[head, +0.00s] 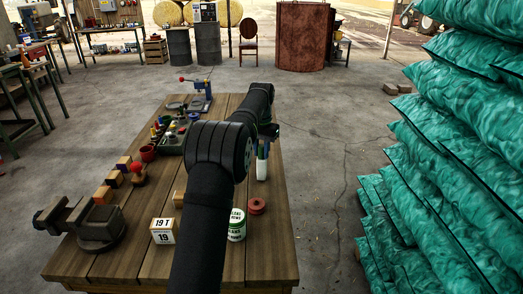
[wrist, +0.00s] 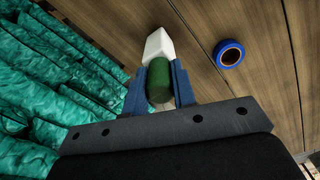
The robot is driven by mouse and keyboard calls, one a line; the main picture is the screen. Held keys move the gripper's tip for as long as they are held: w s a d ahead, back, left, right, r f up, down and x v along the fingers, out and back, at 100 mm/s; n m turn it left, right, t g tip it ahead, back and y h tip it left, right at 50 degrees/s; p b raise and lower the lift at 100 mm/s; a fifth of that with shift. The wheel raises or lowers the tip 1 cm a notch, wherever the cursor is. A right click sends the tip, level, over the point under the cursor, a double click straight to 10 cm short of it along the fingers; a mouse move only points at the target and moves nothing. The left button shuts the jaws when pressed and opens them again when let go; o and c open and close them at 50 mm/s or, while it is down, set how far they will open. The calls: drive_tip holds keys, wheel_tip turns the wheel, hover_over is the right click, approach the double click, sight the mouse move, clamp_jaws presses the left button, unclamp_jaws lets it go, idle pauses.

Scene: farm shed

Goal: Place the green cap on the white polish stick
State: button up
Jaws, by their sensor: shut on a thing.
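My gripper (head: 262,151) is at the right side of the wooden table, fingers pointing down. In the wrist view, its two blue fingers (wrist: 159,83) are shut on the green cap (wrist: 158,84), one on each side. The white polish stick (wrist: 158,44) shows just beyond the cap, in line with it. In the head view, the white stick (head: 261,170) stands upright on the table directly below the fingertips. The cap is mostly hidden there by the fingers. I cannot tell whether the cap touches the stick.
A blue tape roll (wrist: 229,43) lies beside the stick in the wrist view. Teal sacks (head: 450,130) are stacked to the right.

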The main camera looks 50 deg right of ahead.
sight(261, 146)
drive_tip(key=o, duration=1)
drive_tip(key=shift+f, duration=0.1)
drive_tip(key=shift+c, duration=0.2)
wheel_tip(261, 146, up, 12)
drive_tip(key=shift+r, duration=0.2)
drive_tip(key=shift+f, duration=0.15)
drive_tip(key=shift+f, duration=4.25)
